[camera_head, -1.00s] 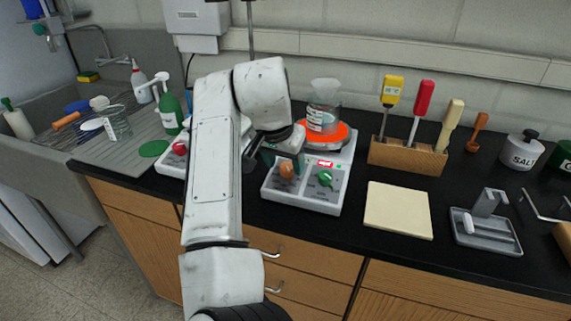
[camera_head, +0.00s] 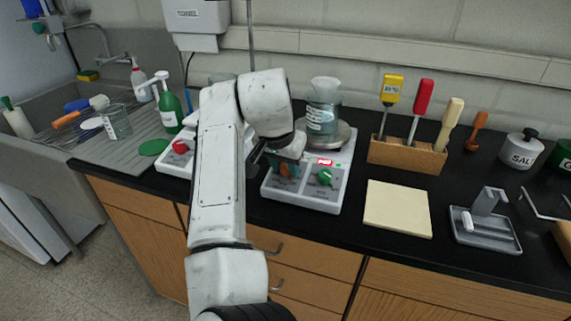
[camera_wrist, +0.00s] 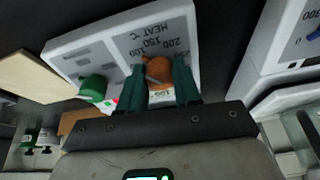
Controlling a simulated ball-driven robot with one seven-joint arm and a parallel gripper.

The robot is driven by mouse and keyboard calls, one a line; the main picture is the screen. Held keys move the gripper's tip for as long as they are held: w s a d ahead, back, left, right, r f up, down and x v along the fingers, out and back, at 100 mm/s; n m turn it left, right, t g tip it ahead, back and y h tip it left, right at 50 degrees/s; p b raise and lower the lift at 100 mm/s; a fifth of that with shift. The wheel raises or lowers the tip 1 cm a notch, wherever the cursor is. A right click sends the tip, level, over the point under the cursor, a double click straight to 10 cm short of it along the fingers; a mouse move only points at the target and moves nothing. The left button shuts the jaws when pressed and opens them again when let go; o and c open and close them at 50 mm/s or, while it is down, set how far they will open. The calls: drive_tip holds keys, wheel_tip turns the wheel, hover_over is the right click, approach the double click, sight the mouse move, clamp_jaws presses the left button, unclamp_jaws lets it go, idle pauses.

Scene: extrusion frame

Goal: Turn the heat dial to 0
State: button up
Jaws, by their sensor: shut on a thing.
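The hot plate (camera_head: 310,201) stands on the black bench and has an orange heat dial (camera_head: 284,170) and a green dial (camera_head: 325,177) on its front panel. My gripper (camera_wrist: 160,80) is shut on the orange heat dial, one green finger on each side. In the wrist view the heat dial (camera_wrist: 159,70) shows between the fingers, with part of the HEAT °C scale readable around it. The dial's exact pointer setting is hard to tell. The plate top (camera_head: 341,134) is grey and carries a glass beaker (camera_head: 323,115) with a funnel-like piece on top. A red display is lit.
A second device with a red dial (camera_head: 180,147) stands left, partly behind my arm. A wooden block (camera_head: 408,157) with several tools, a cream pad (camera_head: 397,209) and a grey tray (camera_head: 486,233) lie to the right.

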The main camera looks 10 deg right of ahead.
drive_tip(key=shift+c, duration=1)
drive_tip(key=shift+r+p, duration=0.15)
drive_tip(key=shift+p, duration=0.3)
drive_tip(key=n+p, duration=0.2)
drive_tip(key=shift+d+r+p, duration=0.1)
drive_tip(key=shift+r+p, duration=0.1)
drive_tip(key=shift+p, duration=0.1)
drive_tip(key=n+y+p, duration=0.1)
drive_tip(key=n+p, duration=0.5)
drive_tip(key=p, duration=0.2)
drive_tip(key=shift+d+n, duration=0.1)
drive_tip(key=shift+n, duration=0.2)
drive_tip(key=n+y+p, duration=0.1)
drive_tip(key=n+p, duration=0.2)
drive_tip(key=p, duration=0.1)
drive_tip(key=shift+n, duration=0.3)
drive_tip(key=shift+f+n+y+p, duration=0.15)
drive_tip(key=shift+n+p, duration=0.25)
drive_tip(key=shift+n, duration=0.55)
drive_tip(key=shift+f+n+y+p, duration=0.15)
drive_tip(key=shift+n+p, duration=0.25)
drive_tip(key=shift+n, duration=0.55)
drive_tip(key=shift+w+r, duration=0.1)
